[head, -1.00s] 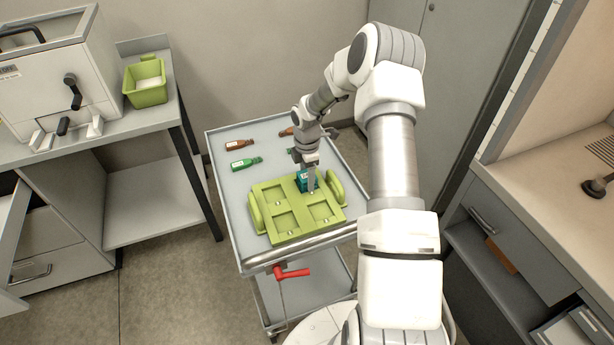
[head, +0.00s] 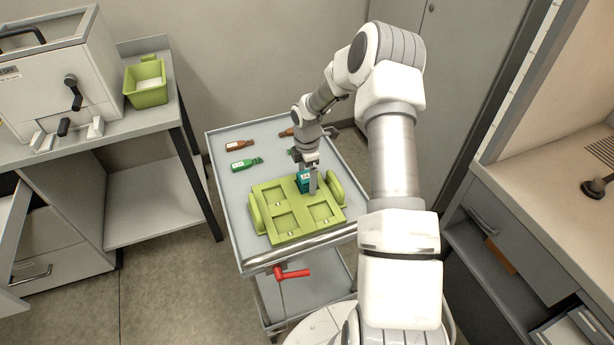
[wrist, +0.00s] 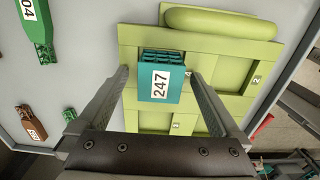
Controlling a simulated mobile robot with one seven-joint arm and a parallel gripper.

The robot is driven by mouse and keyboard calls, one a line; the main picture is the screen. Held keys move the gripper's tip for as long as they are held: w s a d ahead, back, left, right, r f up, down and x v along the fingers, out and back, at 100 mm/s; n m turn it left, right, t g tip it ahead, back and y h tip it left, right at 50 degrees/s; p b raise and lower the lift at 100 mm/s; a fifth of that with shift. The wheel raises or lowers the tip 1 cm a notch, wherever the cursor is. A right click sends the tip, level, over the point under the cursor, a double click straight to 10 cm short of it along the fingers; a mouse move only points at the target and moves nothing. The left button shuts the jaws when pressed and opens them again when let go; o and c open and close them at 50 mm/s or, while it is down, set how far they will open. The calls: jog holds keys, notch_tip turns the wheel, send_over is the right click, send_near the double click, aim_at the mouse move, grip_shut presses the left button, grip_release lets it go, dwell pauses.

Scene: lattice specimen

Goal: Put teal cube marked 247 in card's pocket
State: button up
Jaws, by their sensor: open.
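The teal cube marked 247 (wrist: 160,84) is between my gripper's fingers, its white label facing the wrist camera. In the head view the cube (head: 304,183) is at the far right pocket of the lime-green card (head: 297,210). I cannot tell whether it is fully down in that pocket. My gripper (wrist: 158,74) is open, with a finger on each side of the cube and a small gap showing beside it. The card's other pockets look empty. The fingers and the cube hide part of the card.
The card lies on a grey cart top (head: 228,190). A red lever (head: 291,273) sticks out below the cart's front edge.

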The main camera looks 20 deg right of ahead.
aim_at(307, 176)
jog(key=shift+r+p, duration=1.35)
jog(key=shift+r, duration=0.9)
notch_tip(307, 176, up, 17)
jog(key=shift+r+p, duration=0.2)
jog(key=shift+p, duration=0.1)
